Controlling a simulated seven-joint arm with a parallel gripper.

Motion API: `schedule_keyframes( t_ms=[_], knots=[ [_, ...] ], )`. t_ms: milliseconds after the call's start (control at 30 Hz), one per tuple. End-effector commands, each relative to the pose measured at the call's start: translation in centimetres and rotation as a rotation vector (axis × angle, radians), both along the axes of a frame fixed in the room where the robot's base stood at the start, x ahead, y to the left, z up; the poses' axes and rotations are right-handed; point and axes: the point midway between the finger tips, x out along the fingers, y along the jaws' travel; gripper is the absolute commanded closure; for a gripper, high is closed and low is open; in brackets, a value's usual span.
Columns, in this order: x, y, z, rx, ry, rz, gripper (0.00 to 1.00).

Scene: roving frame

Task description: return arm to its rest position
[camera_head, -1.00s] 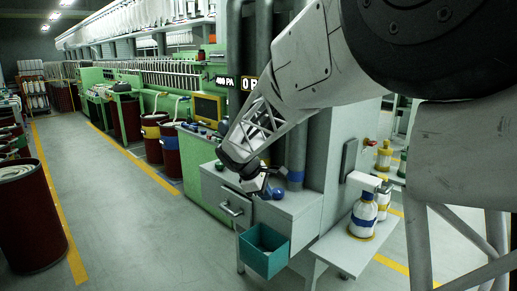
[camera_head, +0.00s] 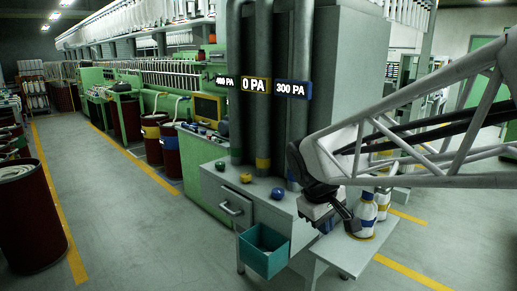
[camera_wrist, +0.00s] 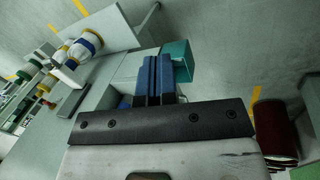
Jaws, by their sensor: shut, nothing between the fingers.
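My gripper (camera_head: 347,222) hangs low at the end of my extended arm in the head view, over the right end of the grey cabinet and in front of the white spools on the side table. In the wrist view its two blue-padded fingers (camera_wrist: 154,78) are together with nothing between them. The arm comes in from the right edge of the head view. The fingertips are small and dark there, so their exact gap to the cabinet cannot be told.
Pipes with pressure signs stand behind. A side table (camera_head: 340,258) bears spools (camera_head: 366,213).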

Motion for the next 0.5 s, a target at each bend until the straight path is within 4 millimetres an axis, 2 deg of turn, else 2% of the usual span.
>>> schedule_keyframes(
  t_ms=[100,500],
  knots=[
    [-2.8,-1.0,0.1,0.041,-0.024,-0.076,1.0],
    [-11.8,-3.1,-1.1,0.184,-0.091,-0.333,1.0]
  ],
)
